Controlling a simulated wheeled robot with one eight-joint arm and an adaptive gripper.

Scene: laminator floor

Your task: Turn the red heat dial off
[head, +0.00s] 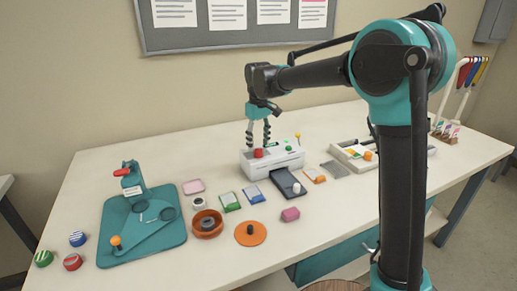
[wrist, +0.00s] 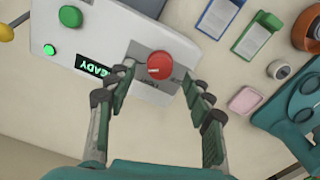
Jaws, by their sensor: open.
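The red heat dial (wrist: 160,65) sits on a grey plate on top of the white laminator (wrist: 75,25), and in the head view it is the small red knob (head: 258,153). A white pointer mark shows on the dial's face. The laminator (head: 285,158) has a lit green button (wrist: 49,50) and a display (wrist: 92,66) that reads "READY". My gripper (wrist: 157,88) is open, with one finger on each side of the dial and a gap to it. In the head view my gripper (head: 258,135) points down just above the dial.
A teal die-cutting base (head: 125,240) with a lever stands at the left. Orange round parts (head: 250,233) and small coloured cards (head: 230,201) lie in front of the laminator. A paper trimmer (head: 350,155) stands to its right. The front table edge is mostly clear.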

